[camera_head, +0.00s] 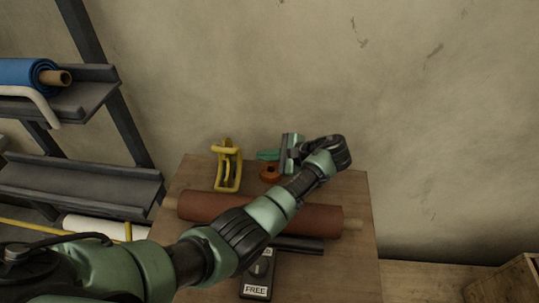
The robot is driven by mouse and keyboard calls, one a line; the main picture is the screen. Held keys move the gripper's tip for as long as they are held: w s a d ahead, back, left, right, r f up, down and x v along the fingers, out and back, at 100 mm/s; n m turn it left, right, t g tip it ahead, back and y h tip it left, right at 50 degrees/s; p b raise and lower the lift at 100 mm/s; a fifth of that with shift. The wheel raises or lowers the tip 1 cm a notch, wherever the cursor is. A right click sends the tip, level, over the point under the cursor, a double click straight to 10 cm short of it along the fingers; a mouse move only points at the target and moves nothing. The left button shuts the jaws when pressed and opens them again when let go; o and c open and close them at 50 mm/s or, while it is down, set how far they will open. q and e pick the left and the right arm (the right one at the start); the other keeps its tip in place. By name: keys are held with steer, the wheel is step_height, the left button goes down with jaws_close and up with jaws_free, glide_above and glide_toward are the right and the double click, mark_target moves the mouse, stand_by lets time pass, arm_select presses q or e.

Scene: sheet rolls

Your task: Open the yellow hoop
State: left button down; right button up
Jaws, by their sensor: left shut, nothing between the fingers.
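A yellow bar-like hoop (30,226) shows at the lower left, by the lowest part of the grey rack, near a white roll (90,227). A short upright yellow piece (128,231) stands by that roll; I cannot tell whether the two yellow parts join. A yellow frame-shaped tool (227,166) stands on the wooden table. My left arm reaches across the table, and my left gripper (268,155) is shut and empty near the table's back edge, right of the yellow tool and far from the rack. My right gripper is out of view.
A dark red roll (205,205) lies across the table (345,270), partly behind my arm. An orange ring-like object (269,173) sits near my gripper. A black device marked "FREE" (257,290) lies in front. The rack (80,180) holds a blue roll (22,72); its middle shelf looks empty.

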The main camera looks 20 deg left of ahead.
mark_target(230, 162)
arm_select(q)
steer(key=x, duration=0.5)
steer(key=shift+a+f, duration=0.1)
steer(key=shift+a, duration=0.3)
steer(key=s+r+p, duration=0.2)
steer(key=p, duration=0.1)
steer(key=shift+a+r, duration=0.1)
steer(key=shift+r, duration=0.3)
steer(key=shift+s+r, duration=0.2)
steer(key=shift+s, duration=0.05)
